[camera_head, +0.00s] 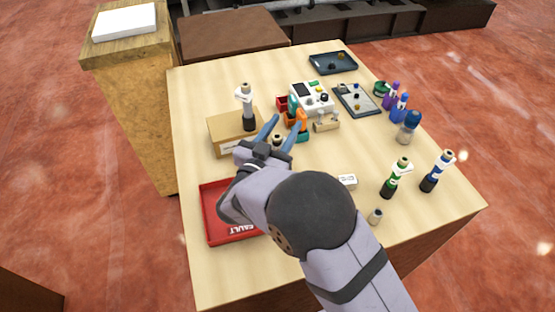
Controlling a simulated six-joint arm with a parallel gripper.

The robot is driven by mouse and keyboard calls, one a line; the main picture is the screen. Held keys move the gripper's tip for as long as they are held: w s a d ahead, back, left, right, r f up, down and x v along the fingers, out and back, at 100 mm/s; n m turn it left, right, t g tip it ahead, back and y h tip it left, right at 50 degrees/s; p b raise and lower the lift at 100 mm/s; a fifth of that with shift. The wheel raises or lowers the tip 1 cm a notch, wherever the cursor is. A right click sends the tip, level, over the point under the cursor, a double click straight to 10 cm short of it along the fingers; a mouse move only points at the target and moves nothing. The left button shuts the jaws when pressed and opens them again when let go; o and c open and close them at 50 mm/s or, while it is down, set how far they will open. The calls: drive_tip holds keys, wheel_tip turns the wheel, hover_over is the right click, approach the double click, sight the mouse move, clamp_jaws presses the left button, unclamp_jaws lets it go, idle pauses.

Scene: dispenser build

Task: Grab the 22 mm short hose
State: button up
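My gripper (284,122) is over the middle of the table, its two blue fingers spread apart. A small dark piece with a pale top (277,139) shows between the fingers; I cannot tell whether it stands below them or touches them. No part can be surely identified as the 22 mm short hose at this size. A small grey cylinder with a tan top (375,216) stands alone near the front edge. Orange and teal holders (301,136) stand just right of the fingers. My arm hides part of the table's middle and front.
A cardboard box (229,133) with a dark-and-white bottle (247,108) is left of the gripper. A red tray (213,228) lies front left. A white device (312,97) stands behind. Several bottles (397,177) line the right side. Dark trays (334,62) lie at the back.

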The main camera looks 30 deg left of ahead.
clamp_jaws()
drive_tip(key=shift+r, duration=0.1)
idle(1.2)
